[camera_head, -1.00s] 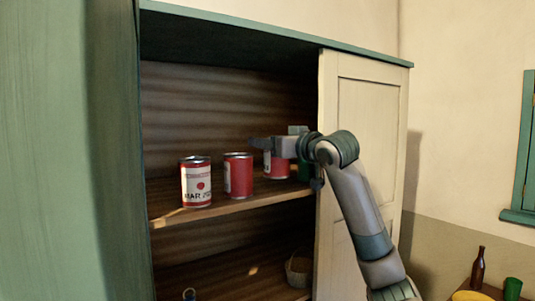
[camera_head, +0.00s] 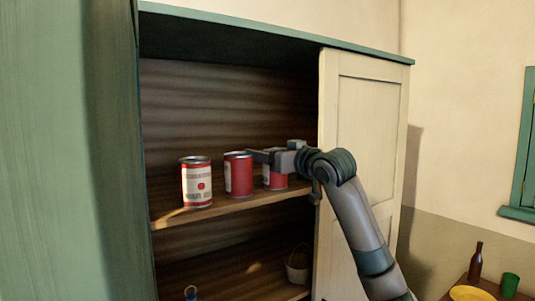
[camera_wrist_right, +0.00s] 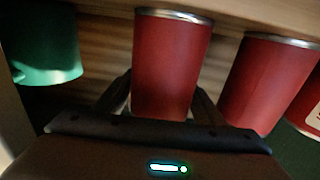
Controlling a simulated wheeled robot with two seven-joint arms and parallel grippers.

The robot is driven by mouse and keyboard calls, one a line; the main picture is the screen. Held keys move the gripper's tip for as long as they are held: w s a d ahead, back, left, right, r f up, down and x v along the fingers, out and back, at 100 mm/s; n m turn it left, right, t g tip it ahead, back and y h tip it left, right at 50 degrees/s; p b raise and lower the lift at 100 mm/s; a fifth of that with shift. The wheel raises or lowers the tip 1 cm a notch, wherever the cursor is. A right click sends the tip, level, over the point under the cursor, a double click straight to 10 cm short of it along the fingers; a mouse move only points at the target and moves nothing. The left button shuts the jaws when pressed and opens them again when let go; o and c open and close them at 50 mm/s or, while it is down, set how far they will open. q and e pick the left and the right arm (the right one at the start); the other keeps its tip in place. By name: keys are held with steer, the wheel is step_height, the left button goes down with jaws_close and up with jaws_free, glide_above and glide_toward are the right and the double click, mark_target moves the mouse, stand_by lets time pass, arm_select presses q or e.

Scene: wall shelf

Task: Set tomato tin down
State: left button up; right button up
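The tomato tin (camera_head: 276,182), red with a pale label patch, is at the right end of a row of tins on the upper shelf. My right gripper (camera_head: 266,157) is around its upper part and partly hides it. In the right wrist view, which looks upside down, the red tin (camera_wrist_right: 172,60) is between the two fingers, which appear to press its sides. Its metal rim is close to the shelf board, but whether it touches is unclear. My left gripper is not in view.
Two similar red tins, one in the middle (camera_head: 238,176) and one at left (camera_head: 197,183), stand on the shelf (camera_head: 225,205). A green cup (camera_wrist_right: 45,50) is on the other side of the held tin. The cream cabinet door (camera_head: 365,130) is close to my right arm. A basket (camera_head: 298,265) sits below.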

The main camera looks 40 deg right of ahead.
steer(key=shift+o, duration=0.3)
steer(key=shift+r, duration=0.2)
steer(key=shift+s+f+b, duration=0.15)
steer(key=shift+s+b, duration=0.2)
steer(key=shift+s, duration=0.15)
steer(key=s+a+b, duration=0.1)
steer(key=s+b, duration=0.5)
steer(key=s, duration=0.5)
steer(key=shift+a, duration=0.2)
